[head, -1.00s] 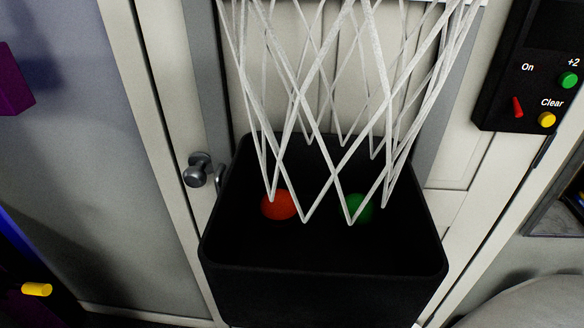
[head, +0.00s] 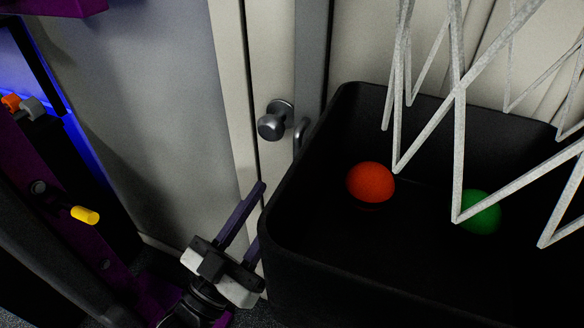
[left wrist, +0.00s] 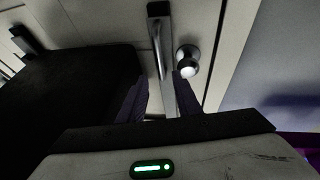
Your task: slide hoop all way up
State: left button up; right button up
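The white hoop net (head: 458,110) hangs at the upper right in the head view; the hoop's rim is out of the picture. A round grey knob (head: 275,122) sits on the pale upright left of the net, and a curved grey handle (head: 300,137) is just right of it. My left gripper (head: 264,204) is open and empty, below the knob and beside the black bin's left side. In the left wrist view, the gripper (left wrist: 162,80) is spread, with the knob (left wrist: 187,60) and the handle (left wrist: 158,40) ahead of its fingers, apparently apart from them. My right gripper is out of view.
A black bin (head: 345,125) stands under the net, close to the left gripper, with an orange ball (head: 370,183) and a green ball (head: 480,212) inside. A plain grey wall (head: 160,110) is at the left. A yellow peg (head: 85,215) shows at far left.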

pick_arm(q)
jog(key=x, duration=0.8)
jog(key=shift+w+d+p, duration=0.15)
jog(key=shift+w+p, duration=0.1)
jog(key=shift+p, duration=0.05)
jog(key=shift+r, duration=0.1)
grip_shut()
